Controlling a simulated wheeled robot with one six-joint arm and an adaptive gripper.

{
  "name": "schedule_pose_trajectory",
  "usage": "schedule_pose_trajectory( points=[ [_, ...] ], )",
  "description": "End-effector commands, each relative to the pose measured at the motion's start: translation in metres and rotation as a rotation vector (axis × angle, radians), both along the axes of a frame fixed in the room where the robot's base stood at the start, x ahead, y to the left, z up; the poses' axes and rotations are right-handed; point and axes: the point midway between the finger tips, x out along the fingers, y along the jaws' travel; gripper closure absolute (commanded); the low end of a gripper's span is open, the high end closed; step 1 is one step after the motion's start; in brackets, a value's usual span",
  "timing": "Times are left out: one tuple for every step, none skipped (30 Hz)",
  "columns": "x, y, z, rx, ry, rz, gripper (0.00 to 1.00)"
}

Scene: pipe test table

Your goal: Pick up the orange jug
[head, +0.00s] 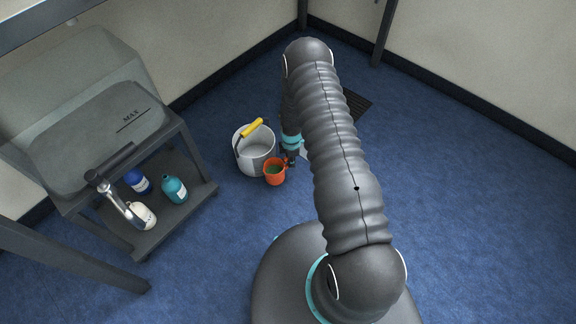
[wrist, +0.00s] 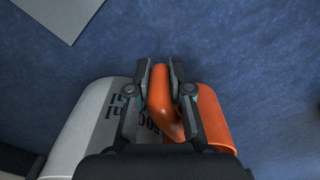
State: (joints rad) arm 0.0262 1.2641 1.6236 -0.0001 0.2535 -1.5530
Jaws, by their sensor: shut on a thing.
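My gripper (wrist: 162,75) is shut on that handle. In the head view my gripper (head: 291,158) is at the jug's right side, partly hidden by my arm. I cannot tell whether the jug touches the floor.
A white bucket (head: 256,159) with a yellow grip on its handle stands close behind the jug. A grey cart (head: 193,200) at left holds a large tank (head: 95,130) above and blue, teal and white bottles below. The blue floor (head: 480,220) at right is clear.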

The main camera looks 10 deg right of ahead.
Motion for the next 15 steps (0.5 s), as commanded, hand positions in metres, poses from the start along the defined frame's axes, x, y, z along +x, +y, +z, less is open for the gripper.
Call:
schedule_pose_trajectory(
  points=[
    [-0.005, -0.010, 0.008, 0.000, 0.000, -0.006, 1.00],
    [-0.010, -0.016, 0.012, 0.000, 0.001, -0.006, 1.00],
    [-0.015, -0.024, 0.017, 0.000, 0.002, -0.007, 1.00],
    [-0.018, -0.030, 0.022, 0.000, 0.000, -0.008, 1.00],
    [-0.022, -0.036, 0.026, 0.000, 0.000, -0.006, 1.00],
    [-0.027, -0.043, 0.031, 0.000, 0.000, -0.007, 1.00],
    [-0.031, -0.048, 0.035, 0.000, -0.001, -0.006, 1.00],
    [-0.034, -0.054, 0.038, 0.000, 0.000, -0.005, 1.00],
    [-0.039, -0.060, 0.043, 0.000, 0.000, -0.006, 1.00],
    [-0.041, -0.064, 0.046, 0.000, 0.000, -0.004, 1.00],
    [-0.045, -0.069, 0.049, 0.000, 0.000, -0.004, 1.00],
    [-0.048, -0.074, 0.053, 0.000, -0.001, -0.004, 1.00],
    [-0.050, -0.077, 0.056, 0.000, -0.001, -0.003, 1.00],
    [-0.053, -0.080, 0.058, 0.000, 0.000, -0.002, 1.00],
    [-0.055, -0.085, 0.060, 0.000, -0.001, -0.003, 1.00]
  ],
)
